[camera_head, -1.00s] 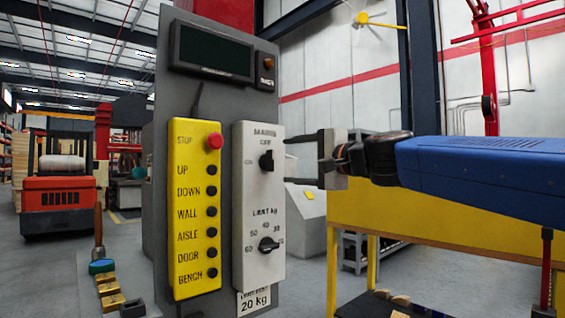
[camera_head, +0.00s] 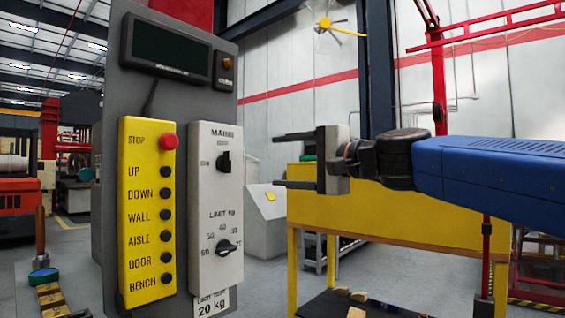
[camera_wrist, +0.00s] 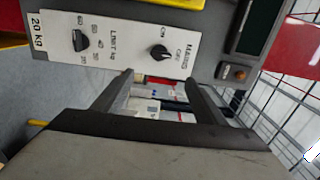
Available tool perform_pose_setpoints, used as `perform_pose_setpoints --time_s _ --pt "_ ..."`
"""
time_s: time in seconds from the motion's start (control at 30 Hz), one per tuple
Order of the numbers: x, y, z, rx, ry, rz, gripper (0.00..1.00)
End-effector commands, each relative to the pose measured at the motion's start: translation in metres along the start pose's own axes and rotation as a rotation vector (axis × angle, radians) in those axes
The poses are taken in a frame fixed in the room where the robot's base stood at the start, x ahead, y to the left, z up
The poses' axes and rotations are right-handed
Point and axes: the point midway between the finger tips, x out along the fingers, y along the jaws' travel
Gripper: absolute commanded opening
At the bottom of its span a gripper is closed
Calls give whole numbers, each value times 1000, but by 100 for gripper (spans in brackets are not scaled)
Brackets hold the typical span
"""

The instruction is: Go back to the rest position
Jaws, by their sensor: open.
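My gripper (camera_head: 292,161) is open and empty in the head view, its two dark fingers pointing left. It is right of the grey control panel (camera_head: 108,90) and apart from it. In the wrist view the gripper (camera_wrist: 160,80) shows both fingers spread with nothing between them. The panel carries a white switch box (camera_head: 210,240) with a mains knob (camera_head: 223,162) and a limit knob (camera_head: 227,247). The same white box shows in the wrist view (camera_wrist: 135,40). A yellow button box (camera_head: 135,280) with a red stop button (camera_head: 168,141) is beside it.
A yellow bench (camera_head: 430,225) stands behind and below my arm. A red forklift (camera_head: 20,205) is at the far left. Wooden blocks (camera_head: 50,299) lie low at the left. A red frame (camera_head: 440,90) rises at the right. Grey floor shows between them.

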Motion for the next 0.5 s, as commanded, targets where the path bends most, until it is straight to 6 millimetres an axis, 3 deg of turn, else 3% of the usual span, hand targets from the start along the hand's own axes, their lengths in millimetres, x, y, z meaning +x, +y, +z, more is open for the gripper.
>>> perform_pose_setpoints --time_s 0.3,0.37,0.5 --pt "-3 7 0 -16 2 15 66" --pt "-9 20 0 -45 6 42 66" --pt "-37 78 -2 -168 15 169 66"
